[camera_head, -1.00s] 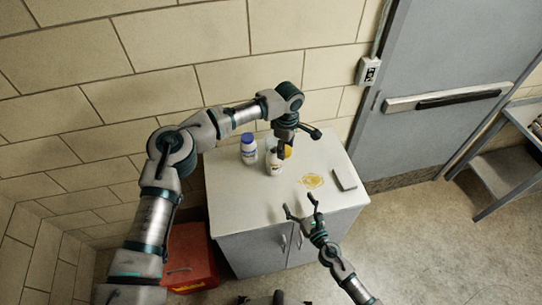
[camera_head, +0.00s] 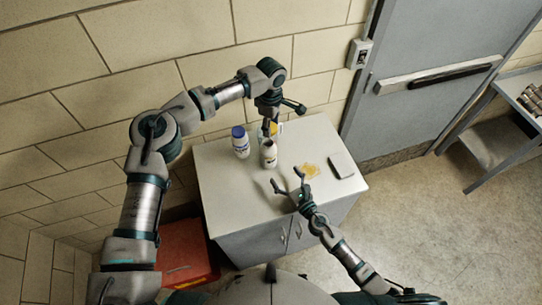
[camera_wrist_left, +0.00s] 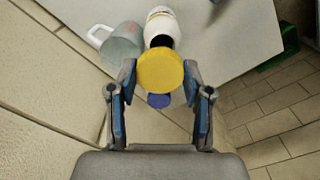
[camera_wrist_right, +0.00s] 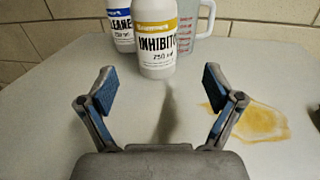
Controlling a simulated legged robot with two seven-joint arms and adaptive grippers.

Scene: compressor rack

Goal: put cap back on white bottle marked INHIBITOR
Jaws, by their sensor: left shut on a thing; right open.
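The white INHIBITOR bottle (camera_wrist_right: 155,45) stands upright on the cabinet top; its open mouth shows dark in the left wrist view (camera_wrist_left: 161,39). My left gripper (camera_wrist_left: 160,76) is shut on the yellow cap (camera_wrist_left: 160,70). It holds the cap apart from the bottle, and in the head view the cap shows just behind the bottle (camera_head: 269,156). My right gripper (camera_head: 286,179) is open and empty in front of the bottle, with the bottle ahead between its fingers in the right wrist view (camera_wrist_right: 160,90).
A blue-capped white bottle (camera_head: 240,144) stands to the left of the INHIBITOR bottle. A clear jug (camera_wrist_right: 192,28) is behind right. A yellow puddle (camera_head: 310,170) and a flat grey item (camera_head: 342,165) lie on the right of the cabinet top (camera_head: 222,185). A red box (camera_head: 188,250) sits on the floor.

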